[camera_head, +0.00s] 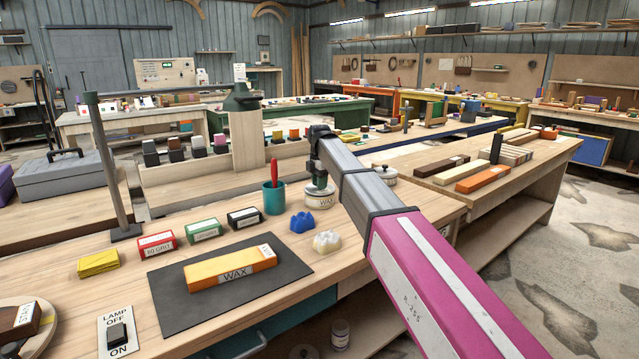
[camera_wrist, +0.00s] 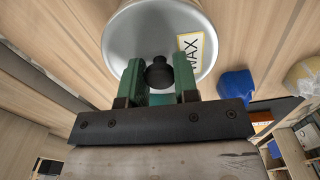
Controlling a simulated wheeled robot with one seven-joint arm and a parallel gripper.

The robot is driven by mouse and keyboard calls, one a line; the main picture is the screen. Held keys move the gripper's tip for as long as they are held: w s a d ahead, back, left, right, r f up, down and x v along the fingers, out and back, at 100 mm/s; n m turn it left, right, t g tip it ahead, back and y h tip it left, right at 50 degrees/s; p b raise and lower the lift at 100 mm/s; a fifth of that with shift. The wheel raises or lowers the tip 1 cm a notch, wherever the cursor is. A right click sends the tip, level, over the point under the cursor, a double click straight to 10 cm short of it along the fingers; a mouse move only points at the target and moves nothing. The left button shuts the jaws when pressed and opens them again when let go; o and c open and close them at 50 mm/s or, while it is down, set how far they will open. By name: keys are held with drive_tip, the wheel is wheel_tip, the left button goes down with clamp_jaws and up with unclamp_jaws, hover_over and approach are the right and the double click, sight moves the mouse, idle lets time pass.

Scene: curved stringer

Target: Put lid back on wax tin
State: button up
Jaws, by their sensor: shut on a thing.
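The wax tin (camera_head: 320,201), pale with a WAX label, stands upright on the near bench, right of the green cup. My gripper (camera_head: 318,184) is directly above it, pointing down. In the wrist view the green fingers of my gripper (camera_wrist: 160,76) are shut on the dark round knob of the lid (camera_wrist: 145,38). The lid looks like a silver disc, and a yellow-edged WAX label shows at its right. The lid is at the tin's top; I cannot tell whether it is seated or slightly raised, as the gripper hides the join.
The green cup (camera_head: 273,197) with a red-handled tool stands close left. A blue lump (camera_head: 303,222) and a cream lump (camera_head: 327,242) lie in front. A second knobbed pot (camera_head: 384,175) stands right, behind my arm. An orange WAX block (camera_head: 230,269) lies on a dark mat (camera_head: 185,312).

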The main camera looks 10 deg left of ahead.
idle(0.4)
drive_tip(key=o, duration=1.5)
drive_tip(key=shift+r, duration=0.1)
drive_tip(key=shift+r, duration=3.4)
clamp_jaws()
drive_tip(key=shift+f, duration=2.6)
